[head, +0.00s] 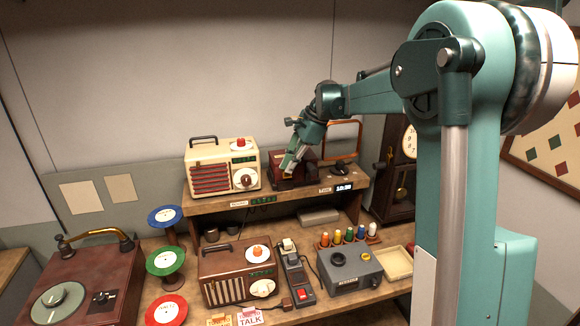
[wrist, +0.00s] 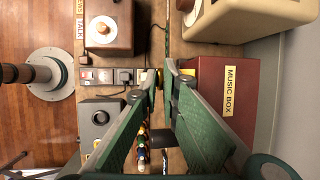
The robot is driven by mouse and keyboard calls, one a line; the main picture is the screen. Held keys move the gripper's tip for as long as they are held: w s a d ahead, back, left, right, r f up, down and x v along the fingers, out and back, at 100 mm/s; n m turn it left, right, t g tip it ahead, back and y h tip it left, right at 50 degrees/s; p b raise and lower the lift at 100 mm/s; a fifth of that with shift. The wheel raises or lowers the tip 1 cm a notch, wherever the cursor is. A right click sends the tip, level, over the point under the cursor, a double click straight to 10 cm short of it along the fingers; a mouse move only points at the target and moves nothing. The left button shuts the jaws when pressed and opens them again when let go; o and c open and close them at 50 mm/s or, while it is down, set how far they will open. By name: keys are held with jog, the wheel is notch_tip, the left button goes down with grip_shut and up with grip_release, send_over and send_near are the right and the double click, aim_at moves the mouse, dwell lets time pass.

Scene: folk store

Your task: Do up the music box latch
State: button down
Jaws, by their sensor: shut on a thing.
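The dark red music box (head: 279,160) stands on the raised shelf in the head view, partly behind my gripper (head: 289,166). In the wrist view its red face with a yellow "MUSIC BOX" label (wrist: 229,91) is on the right, beside my right finger. My gripper (wrist: 160,74) has its green fingers converging at the front edge of the box. A small yellow piece shows between the fingertips, seemingly the latch, mostly hidden by them. The head view does not show the latch clearly.
A cream radio (head: 222,165) stands close left of the box on the shelf (head: 222,199). A small digital display (head: 344,187) is to the right. Below are a brown radio (head: 237,272), a grey box (head: 349,269) and several coloured spools (head: 349,235).

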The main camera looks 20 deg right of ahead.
aim_at(287, 177)
jog(key=f+t+b, duration=0.1)
jog(key=t, duration=0.1)
jog(key=s+f+t+b, duration=0.1)
jog(key=b, duration=0.1)
jog(key=shift+f+n+t, duration=0.4)
jog(key=shift+w+f+n+t+y+b, duration=0.4)
jog(key=shift+f+t+b, duration=0.5)
jog(key=shift+t+b, duration=0.7)
jog(key=shift+w+f+n+t+y+b, duration=0.15)
jog(key=shift+f+n+t+b, duration=0.5)
jog(key=shift+t+b, duration=1)
jog(key=shift+w+f+n+t+y+b, duration=0.3)
jog(key=shift+f+t+b, duration=0.9)
jog(key=shift+b, duration=0.7)
jog(key=shift+r, duration=0.15)
jog(key=shift+t, duration=0.25)
jog(key=c, duration=2.6)
grip_release()
jog(key=shift+w+a, duration=0.1)
